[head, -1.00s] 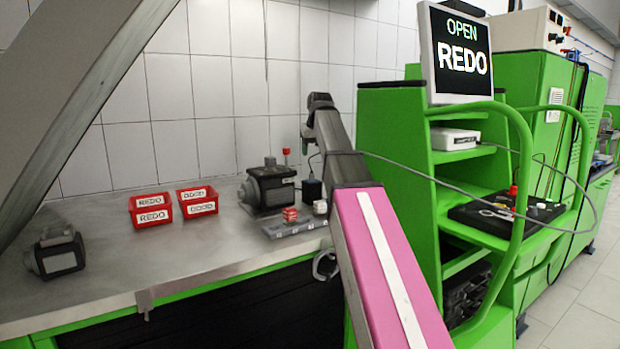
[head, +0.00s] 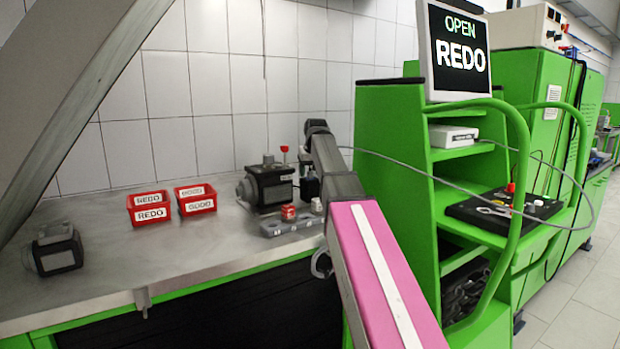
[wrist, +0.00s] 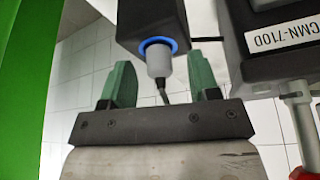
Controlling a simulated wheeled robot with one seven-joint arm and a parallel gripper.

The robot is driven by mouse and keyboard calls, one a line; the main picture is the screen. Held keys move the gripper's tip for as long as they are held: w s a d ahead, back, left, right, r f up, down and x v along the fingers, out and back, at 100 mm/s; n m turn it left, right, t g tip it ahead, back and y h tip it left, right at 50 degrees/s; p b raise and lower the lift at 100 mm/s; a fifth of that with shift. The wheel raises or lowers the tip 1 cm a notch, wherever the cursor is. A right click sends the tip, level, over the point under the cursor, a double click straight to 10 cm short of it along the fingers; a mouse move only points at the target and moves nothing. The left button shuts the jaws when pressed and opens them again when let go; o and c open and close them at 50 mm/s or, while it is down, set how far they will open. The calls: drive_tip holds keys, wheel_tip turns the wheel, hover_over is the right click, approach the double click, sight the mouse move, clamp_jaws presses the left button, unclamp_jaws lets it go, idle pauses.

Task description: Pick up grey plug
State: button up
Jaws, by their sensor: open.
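The grey plug (wrist: 158,62) is a short light-grey cylinder in the wrist view. It sits in a blue ring on the underside, as pictured, of a black box (wrist: 150,22), with a thin dark cable leading from it. My gripper (wrist: 162,80) is open, its two green fingers apart on either side of the plug, with a visible gap to each. Nothing is held. In the head view, the black box (head: 309,187) stands on the bench beside the dark pump; the plug and gripper tips are too small or hidden there to make out.
A dark pump (head: 270,187) stands close left of the box; its labelled housing (wrist: 285,40) is near my right finger in the wrist view. A grey tray (head: 292,228) with small parts lies in front. Two red bins (head: 150,215) stand left. The green cabinet (head: 395,150) is right.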

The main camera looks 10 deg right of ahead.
drive_tip(key=shift+f, duration=0.1)
drive_tip(key=c, duration=1)
drive_tip(key=shift+o, duration=0.2)
